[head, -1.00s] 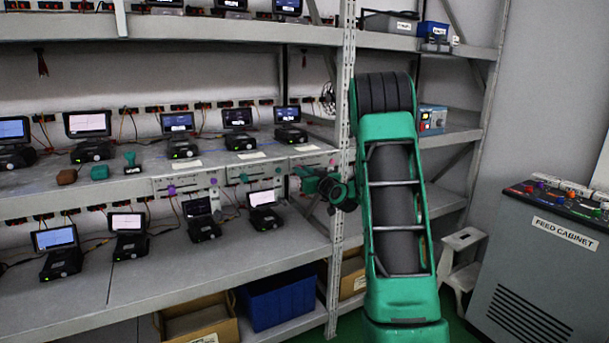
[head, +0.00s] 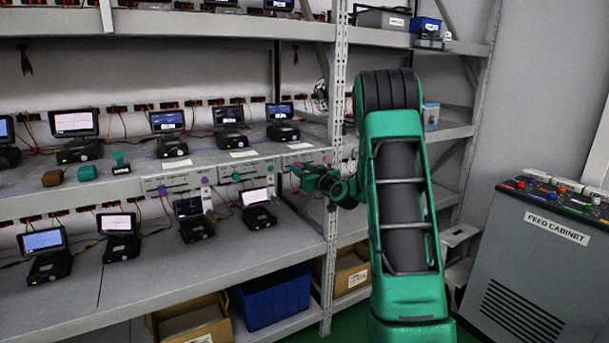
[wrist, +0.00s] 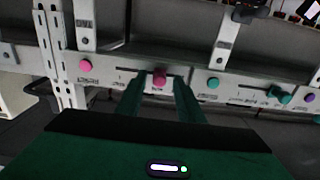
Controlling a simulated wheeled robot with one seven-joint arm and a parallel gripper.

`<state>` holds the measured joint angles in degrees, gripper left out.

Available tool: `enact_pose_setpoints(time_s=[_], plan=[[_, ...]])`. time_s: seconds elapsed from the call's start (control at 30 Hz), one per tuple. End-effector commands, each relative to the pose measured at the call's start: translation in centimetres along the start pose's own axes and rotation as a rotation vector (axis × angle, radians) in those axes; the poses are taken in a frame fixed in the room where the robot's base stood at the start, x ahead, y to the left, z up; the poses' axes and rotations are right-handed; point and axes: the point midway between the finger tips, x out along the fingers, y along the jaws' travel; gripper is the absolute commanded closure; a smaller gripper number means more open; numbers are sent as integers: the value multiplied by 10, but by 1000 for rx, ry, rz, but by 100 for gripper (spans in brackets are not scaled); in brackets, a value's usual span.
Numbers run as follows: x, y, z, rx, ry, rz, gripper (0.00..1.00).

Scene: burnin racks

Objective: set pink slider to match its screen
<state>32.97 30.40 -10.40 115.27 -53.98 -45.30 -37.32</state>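The pink slider (wrist: 159,77) is a blocky knob on a pale control strip along the shelf edge in the wrist view. A round pink knob (wrist: 85,65) sits to its left on the same strip. My gripper (wrist: 159,80) is open, with one green finger on each side of the pink slider and small gaps apparent. In the head view my gripper (head: 297,171) is at the right-hand control strip (head: 308,158) and hides much of the slider. A lit screen (head: 280,111) stands above this strip; its reading is too small to make out, and which screen belongs to the slider is unclear.
Neighbouring strips carry a teal slider (wrist: 283,96), a round teal knob (wrist: 212,83) and a purple knob (wrist: 309,97). A rack upright (head: 334,150) stands close beside my gripper. Several screen units line both shelves. The feed cabinet (head: 545,255) stands at right.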

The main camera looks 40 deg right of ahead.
Motion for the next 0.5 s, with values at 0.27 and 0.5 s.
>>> enact_pose_setpoints(time_s=[0.27,0.5], plan=[[-42,2,1,1,-2,4,66],[-84,1,1,2,-3,4,66]])
